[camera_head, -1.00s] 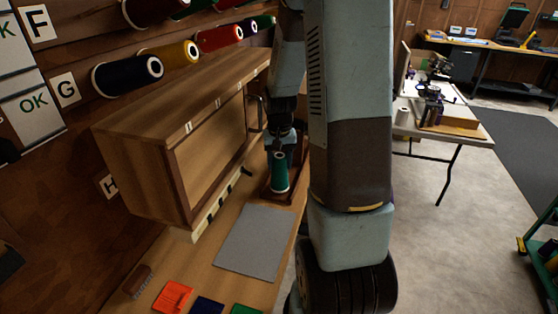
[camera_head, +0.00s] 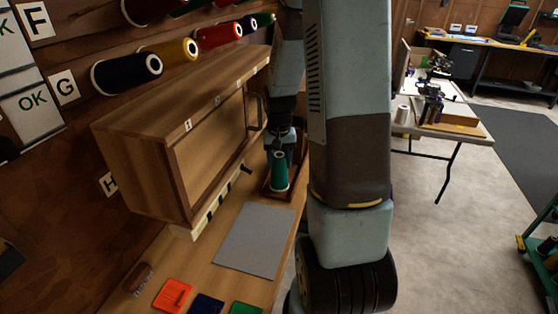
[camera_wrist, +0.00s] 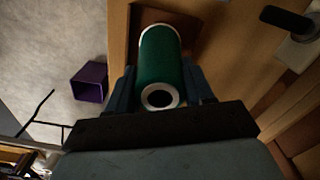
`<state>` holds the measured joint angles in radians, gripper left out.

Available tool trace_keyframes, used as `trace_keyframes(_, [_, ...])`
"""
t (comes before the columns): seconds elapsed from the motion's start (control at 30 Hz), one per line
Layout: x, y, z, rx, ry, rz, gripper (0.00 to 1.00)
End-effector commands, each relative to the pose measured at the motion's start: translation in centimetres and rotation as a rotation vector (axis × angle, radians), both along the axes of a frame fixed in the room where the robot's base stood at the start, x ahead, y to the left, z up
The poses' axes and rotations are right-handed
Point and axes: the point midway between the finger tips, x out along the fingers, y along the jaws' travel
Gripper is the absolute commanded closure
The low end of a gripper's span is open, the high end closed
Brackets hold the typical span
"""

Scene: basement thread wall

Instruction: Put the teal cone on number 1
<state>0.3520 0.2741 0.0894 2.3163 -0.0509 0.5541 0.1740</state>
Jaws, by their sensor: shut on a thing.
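The teal cone (camera_head: 279,171) is a green thread cone with pale ends, in my gripper (camera_head: 279,155) above the wooden bench. In the wrist view the teal cone (camera_wrist: 161,62) sits between the two dark fingers of my gripper (camera_wrist: 162,85), which are shut on it. Its pale-rimmed end with a dark hole faces the wrist camera. A wooden tray (camera_head: 269,189) lies under or just behind the cone; whether they touch I cannot tell. The wooden cabinet (camera_head: 140,170) on the wall bears small number labels (camera_head: 188,125), too small to read surely.
A grey mat (camera_head: 255,240) lies on the bench, with orange (camera_head: 172,295), blue (camera_head: 207,304) and green (camera_head: 246,309) squares in front. Thread cones (camera_head: 126,73) hang on the wall above. A purple bin (camera_wrist: 89,82) stands on the floor beside the bench.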

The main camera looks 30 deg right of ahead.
Motion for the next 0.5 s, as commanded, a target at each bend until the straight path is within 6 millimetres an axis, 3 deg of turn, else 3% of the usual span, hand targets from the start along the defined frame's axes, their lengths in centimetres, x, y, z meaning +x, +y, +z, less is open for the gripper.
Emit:
trace_keyframes(0.03, [0.01, 0.01, 0.02, 0.0, 0.0, 0.0, 0.75])
trace_keyframes(0.07, [0.01, 0.01, 0.02, 0.0, -0.001, 0.0, 0.45])
trace_keyframes(0.1, [0.02, 0.01, 0.03, 0.0, -0.001, 0.0, 0.42])
trace_keyframes(0.33, [0.02, 0.03, 0.03, 0.0, -0.001, 0.001, 0.2])
trace_keyframes(0.5, [0.02, 0.05, 0.03, 0.0, -0.001, 0.001, 0.19])
